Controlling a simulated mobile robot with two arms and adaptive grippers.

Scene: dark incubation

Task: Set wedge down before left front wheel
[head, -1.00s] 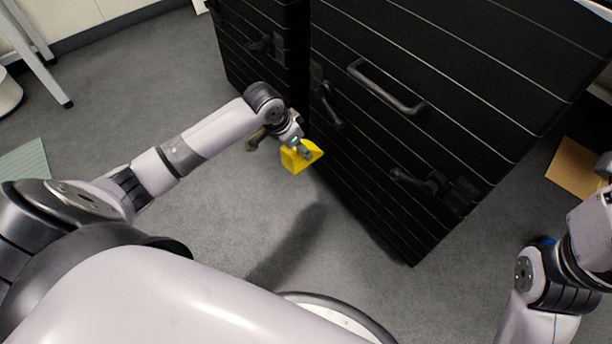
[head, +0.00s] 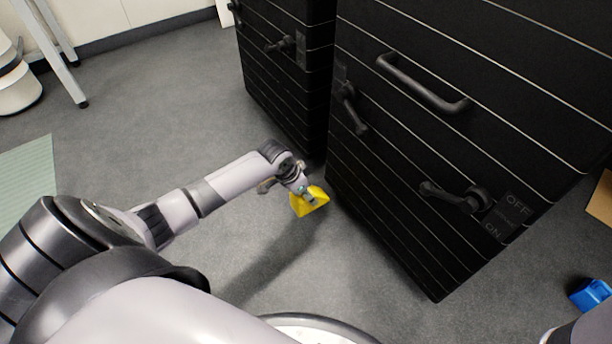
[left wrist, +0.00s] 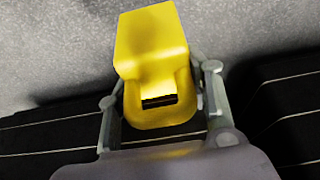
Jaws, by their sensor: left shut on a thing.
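My left gripper (head: 306,194) is shut on a yellow wedge (head: 312,203) and holds it beside the lower left edge of a large black cabinet (head: 395,165) with light horizontal lines. In the left wrist view the wedge (left wrist: 152,45) sits between the two fingers (left wrist: 160,112), with a dark slot in its near part. Whether the wedge touches the floor is hard to tell. I cannot make out any wheel under the cabinet. My right gripper is not in view; only a bit of my right arm shows at the lower right corner.
A second black cabinet (head: 283,75) stands behind the first. Bar handles and levers stick out from the near cabinet's faces. A blue object (head: 590,294) lies on the floor at the right. A pale green mat (head: 27,185) lies at left. The grey floor between is clear.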

